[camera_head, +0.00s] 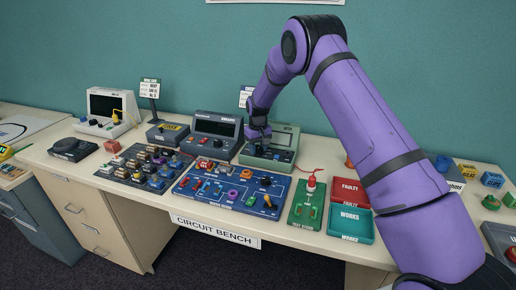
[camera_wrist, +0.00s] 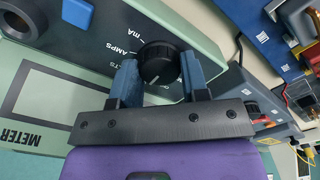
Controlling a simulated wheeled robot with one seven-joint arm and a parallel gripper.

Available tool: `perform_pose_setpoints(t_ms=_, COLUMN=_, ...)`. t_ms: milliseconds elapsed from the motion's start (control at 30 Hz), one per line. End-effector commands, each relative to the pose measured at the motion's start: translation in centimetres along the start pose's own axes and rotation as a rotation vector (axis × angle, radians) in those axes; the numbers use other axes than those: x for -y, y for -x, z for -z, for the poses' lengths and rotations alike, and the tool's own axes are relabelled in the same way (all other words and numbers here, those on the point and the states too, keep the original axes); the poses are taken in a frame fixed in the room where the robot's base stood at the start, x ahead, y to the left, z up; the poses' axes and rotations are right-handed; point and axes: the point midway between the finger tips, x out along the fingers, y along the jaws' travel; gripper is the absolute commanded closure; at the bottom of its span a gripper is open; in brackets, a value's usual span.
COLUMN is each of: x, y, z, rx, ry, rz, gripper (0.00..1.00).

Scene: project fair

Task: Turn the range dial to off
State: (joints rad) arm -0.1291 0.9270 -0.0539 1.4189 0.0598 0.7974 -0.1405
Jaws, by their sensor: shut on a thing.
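The green-grey meter (camera_head: 287,136) stands at the back of the bench, right of a dark bench instrument. The labels mA and AMPS show beside the dial; another ends in TS, and one below is mostly covered. My gripper (camera_wrist: 157,72) is shut on the dial, one blue-grey finger on each side. In the head view my gripper (camera_head: 258,134) is over the meter's left part. The dial's pointer setting is hard to tell.
A dark bench instrument (camera_head: 215,128) stands close left of the meter. A blue circuit board (camera_head: 228,202) lies in front. A green test board (camera_head: 307,214) and the FAULTY (camera_head: 347,184) and WORKS trays (camera_head: 350,238) are at right. My arm passes above the bench's right side.

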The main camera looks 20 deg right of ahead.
Motion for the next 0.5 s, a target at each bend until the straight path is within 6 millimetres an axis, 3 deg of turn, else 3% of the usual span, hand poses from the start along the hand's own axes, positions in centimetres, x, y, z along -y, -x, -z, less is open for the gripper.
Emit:
perform_pose_setpoints(t_ms=167, x=-0.04, y=0.02, z=0.01, rx=0.000, ry=0.000, rz=0.000, gripper=0.82)
perform_pose_setpoints(t_ms=200, x=-0.04, y=0.02, z=0.01, rx=0.000, ry=0.000, rz=0.000, gripper=0.52)
perform_pose_setpoints(t_ms=300, x=-0.04, y=0.02, z=0.01, rx=-0.001, ry=0.000, rz=0.000, gripper=0.33)
perform_pose_setpoints(t_ms=500, x=-0.02, y=0.01, z=0.01, rx=0.000, ry=0.001, rz=0.000, gripper=0.33)
